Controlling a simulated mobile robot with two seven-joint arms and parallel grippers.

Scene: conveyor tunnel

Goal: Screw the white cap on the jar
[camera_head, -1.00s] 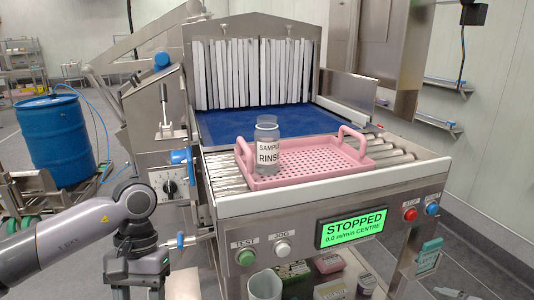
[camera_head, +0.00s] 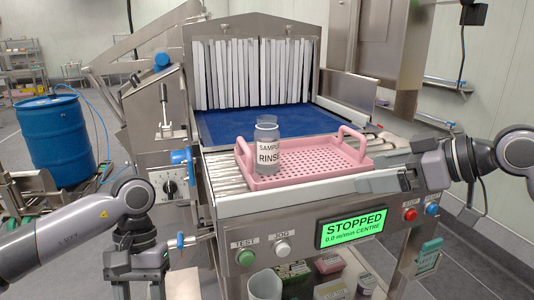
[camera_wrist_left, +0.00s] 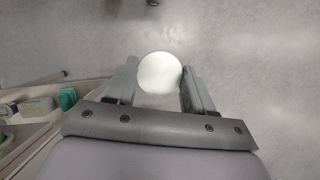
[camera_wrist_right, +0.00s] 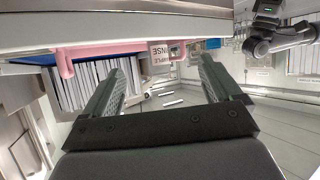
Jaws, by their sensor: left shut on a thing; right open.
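The jar (camera_head: 268,150), clear with a "SAMPLE RINSE" label, stands upright in the pink perforated tray (camera_head: 315,179) on the conveyor rollers. No cap is visible on it. The jar also shows upside down in the right wrist view (camera_wrist_right: 160,50). The white cap (camera_wrist_left: 159,72) is round and sits between the fingers of my left gripper (camera_wrist_left: 158,82), which is shut on it. In the head view that gripper is low at the left, partly cut off, and the cap is hidden. My right gripper (camera_head: 372,182) is open and empty, right of the jar near the conveyor's front edge.
The control panel (camera_head: 352,227) reads "STOPPED" on the conveyor front. Strip curtains (camera_head: 255,73) hang in the tunnel behind the blue belt (camera_head: 265,122). A white container (camera_head: 265,285) and small boxes lie below the panel. A blue drum (camera_head: 55,140) stands at far left.

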